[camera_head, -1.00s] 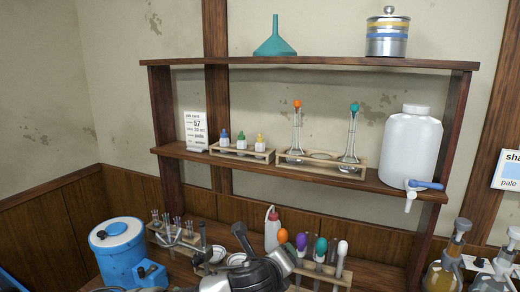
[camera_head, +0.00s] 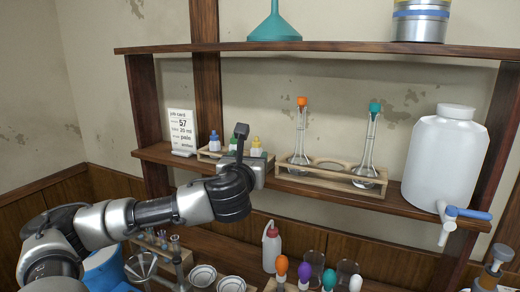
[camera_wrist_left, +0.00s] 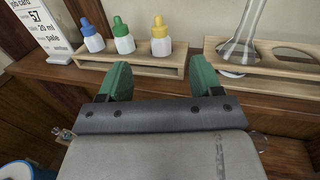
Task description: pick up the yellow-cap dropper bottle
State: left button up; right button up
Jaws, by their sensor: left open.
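The yellow-cap dropper bottle (camera_wrist_left: 161,38) stands upright at the right end of a small wooden rack (camera_wrist_left: 140,63) on the middle shelf. Its yellow cap also shows in the head view (camera_head: 256,142), just above my gripper. Blue-cap (camera_wrist_left: 91,36) and green-cap (camera_wrist_left: 123,36) bottles stand to its left in the same rack. My left gripper (camera_wrist_left: 161,82) is open and empty, its green fingers pointing at the rack. The yellow-cap bottle is ahead of the gap between the fingertips, apart from both. In the head view my gripper (camera_head: 249,165) hides part of the rack. The right gripper is not in view.
A wooden stand with two stoppered flasks (camera_head: 300,137) is right of the rack, close to my right finger in the wrist view. A job card (camera_head: 182,131) stands at left. A white jug (camera_head: 444,157) with a tap is far right. Tubes and bottles crowd the bench below.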

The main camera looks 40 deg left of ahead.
aim_at(256, 146)
pick_arm(q)
jog(key=x, duration=0.1)
jog(key=p+x, duration=0.1)
jog(key=x, duration=0.2)
jog(key=shift+w+a+r, duration=0.15)
jog(key=shift+w+r, duration=0.05)
jog(key=shift+r, duration=0.15)
jog(key=shift+w+a+f+p, duration=0.1)
jog(key=shift+w+a+p, duration=0.05)
jog(key=shift+w+p, duration=0.15)
jog(key=p+x, duration=0.1)
jog(key=x, duration=0.1)
jog(key=p+x, duration=0.1)
jog(key=x, duration=0.1)
jog(key=shift+f, duration=0.2)
jog(key=shift+w+a+f, duration=0.1)
jog(key=shift+w+a, duration=0.2)
jog(key=shift+w, duration=0.15)
jog(key=c, duration=0.5)
jog(key=shift+c, duration=1.2)
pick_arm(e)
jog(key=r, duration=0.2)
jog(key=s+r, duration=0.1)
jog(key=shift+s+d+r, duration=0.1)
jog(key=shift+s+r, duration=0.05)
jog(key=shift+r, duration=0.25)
